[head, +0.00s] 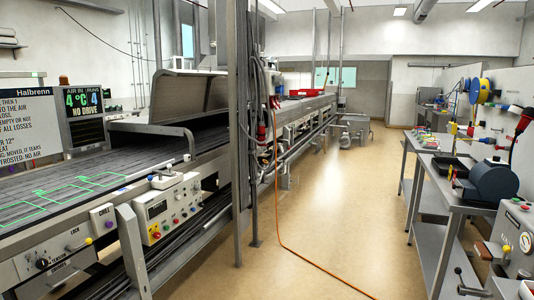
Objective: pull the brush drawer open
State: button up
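I cannot pick out the brush drawer for certain, as the small labels are not readable. At the lower left, a grey front panel (30,268) sits under the near end of the long dark conveyor bed (110,165). It has a dark knob (42,263) and what looks like a bar handle. A lever with a yellow knob (88,241) is beside it. No part of this panel is visibly pulled out. My gripper is not in this view.
A control box (165,212) with coloured buttons and a grey upright post (243,130) stand right of the panel. An orange hose (290,245) crosses the floor. A grey workbench (445,190) lines the right wall. The central aisle floor (335,205) is otherwise clear.

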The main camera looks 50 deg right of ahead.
aim_at(261, 150)
jog(key=z, duration=0.4)
jog(key=i, duration=0.5)
jog(key=z, duration=0.65)
jog(key=i, duration=0.5)
jog(key=z, duration=0.75)
jog(key=i, duration=0.7)
jog(key=z, duration=0.5)
jog(key=i, duration=3.05)
jog(key=u, duration=0.35)
